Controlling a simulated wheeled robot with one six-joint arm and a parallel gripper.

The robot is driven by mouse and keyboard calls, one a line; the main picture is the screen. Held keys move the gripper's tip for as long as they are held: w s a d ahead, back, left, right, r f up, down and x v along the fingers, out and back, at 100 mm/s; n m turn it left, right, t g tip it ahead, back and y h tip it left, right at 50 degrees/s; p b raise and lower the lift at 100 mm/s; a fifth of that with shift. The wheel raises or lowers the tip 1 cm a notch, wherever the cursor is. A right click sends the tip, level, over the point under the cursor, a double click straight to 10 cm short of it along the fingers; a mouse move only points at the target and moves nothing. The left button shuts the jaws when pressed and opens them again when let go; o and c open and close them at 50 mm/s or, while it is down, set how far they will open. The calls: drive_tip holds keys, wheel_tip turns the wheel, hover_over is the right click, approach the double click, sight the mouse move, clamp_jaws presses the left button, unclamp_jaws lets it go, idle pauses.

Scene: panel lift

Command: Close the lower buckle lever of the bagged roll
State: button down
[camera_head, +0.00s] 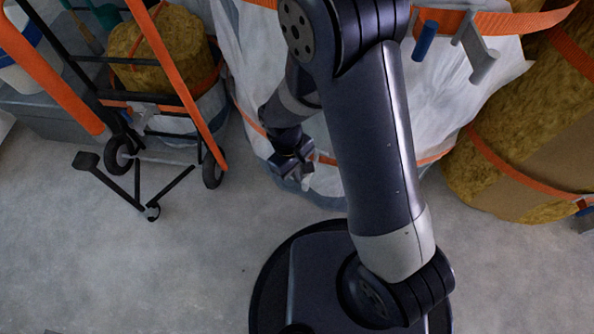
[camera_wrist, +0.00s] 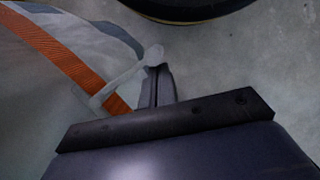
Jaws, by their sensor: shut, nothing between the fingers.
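The bagged roll (camera_head: 262,70) stands behind my arm, wrapped in a whitish plastic bag. Its lower orange strap (camera_head: 432,157) runs around the bag near the floor and also shows in the wrist view (camera_wrist: 55,52). In the wrist view a pale grey buckle lever (camera_wrist: 122,76) crosses beside the strap and sticks out past it, its rounded end at the fingertips. My gripper (camera_wrist: 158,82) is shut and empty, its fingers right beside that end; I cannot tell whether they touch. In the head view my gripper (camera_head: 298,172) is low in front of the bag and the lever is not clear.
An upper orange strap (camera_head: 520,22) carries a blue-handled part (camera_head: 425,41) and a grey lever (camera_head: 484,66). An unbagged yellow-brown roll (camera_head: 495,140) stands at right. A hand cart with an orange frame (camera_head: 190,95) stands at left. Concrete floor (camera_head: 215,250) is clear in front.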

drive_tip(key=shift+s+d+n, duration=0.2)
drive_tip(key=shift+n, duration=0.2)
drive_tip(key=shift+s+d+r+n+t+p, duration=0.1)
drive_tip(key=shift+s+d+n+t+p, duration=0.25)
drive_tip(key=shift+d+n, duration=0.55)
drive_tip(key=d+n+t, duration=0.2)
drive_tip(key=d+n, duration=0.4)
drive_tip(key=n, duration=0.5)
drive_tip(key=shift+w+d, duration=0.2)
drive_tip(key=shift+w, duration=0.15)
drive_tip(key=shift+n+t, duration=0.25)
drive_tip(key=shift+n, duration=0.05)
drive_tip(key=shift+p, duration=0.35)
drive_tip(key=p+v, duration=0.9)
drive_tip(key=v, duration=0.1)
